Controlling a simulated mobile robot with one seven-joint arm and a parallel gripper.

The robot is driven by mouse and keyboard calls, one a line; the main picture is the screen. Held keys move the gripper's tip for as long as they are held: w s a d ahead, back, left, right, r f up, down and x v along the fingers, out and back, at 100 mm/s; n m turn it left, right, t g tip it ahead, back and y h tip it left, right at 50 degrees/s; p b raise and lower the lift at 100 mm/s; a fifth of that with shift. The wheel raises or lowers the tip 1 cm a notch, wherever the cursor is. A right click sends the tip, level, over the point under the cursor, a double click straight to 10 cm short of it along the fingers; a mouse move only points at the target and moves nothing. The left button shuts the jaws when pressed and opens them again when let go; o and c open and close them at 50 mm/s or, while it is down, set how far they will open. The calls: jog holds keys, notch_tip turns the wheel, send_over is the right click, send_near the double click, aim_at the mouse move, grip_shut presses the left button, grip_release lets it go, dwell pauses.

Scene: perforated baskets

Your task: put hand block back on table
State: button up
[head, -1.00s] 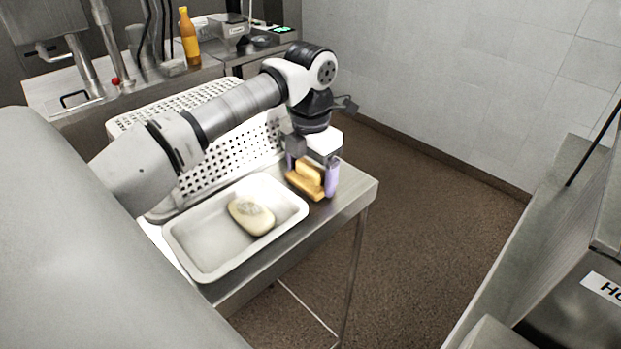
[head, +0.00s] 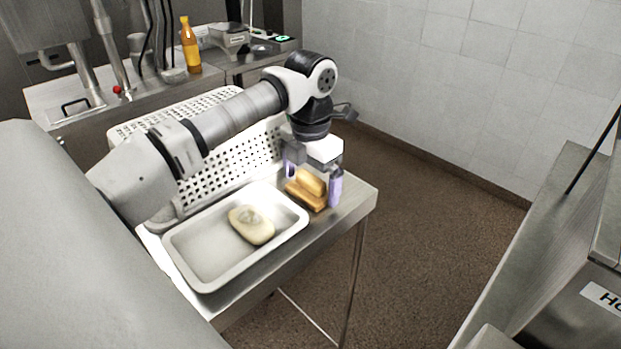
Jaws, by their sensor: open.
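The hand block (head: 307,188), a tan wooden block with a raised grip, rests on the right end of the steel table (head: 350,200). My gripper (head: 314,182) is above it, with its two light purple fingers spread, one at the left and one at the right of the block. A gap shows between the fingers and the block's raised grip. The underside of the block is hidden, but it appears to sit flat on the table.
A white tray (head: 190,238) left of the block holds a pale oval object (head: 252,225). White perforated baskets (head: 228,165) stand behind, close to my arm. An orange bottle (head: 190,48) stands on the back counter. Open floor lies right of the table.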

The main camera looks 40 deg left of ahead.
aim_at(310, 176)
notch_tip(310, 176, up, 12)
jog(key=p, duration=0.6)
jog(key=shift+f, duration=0.25)
jog(key=shift+c, duration=0.4)
dwell(0.5)
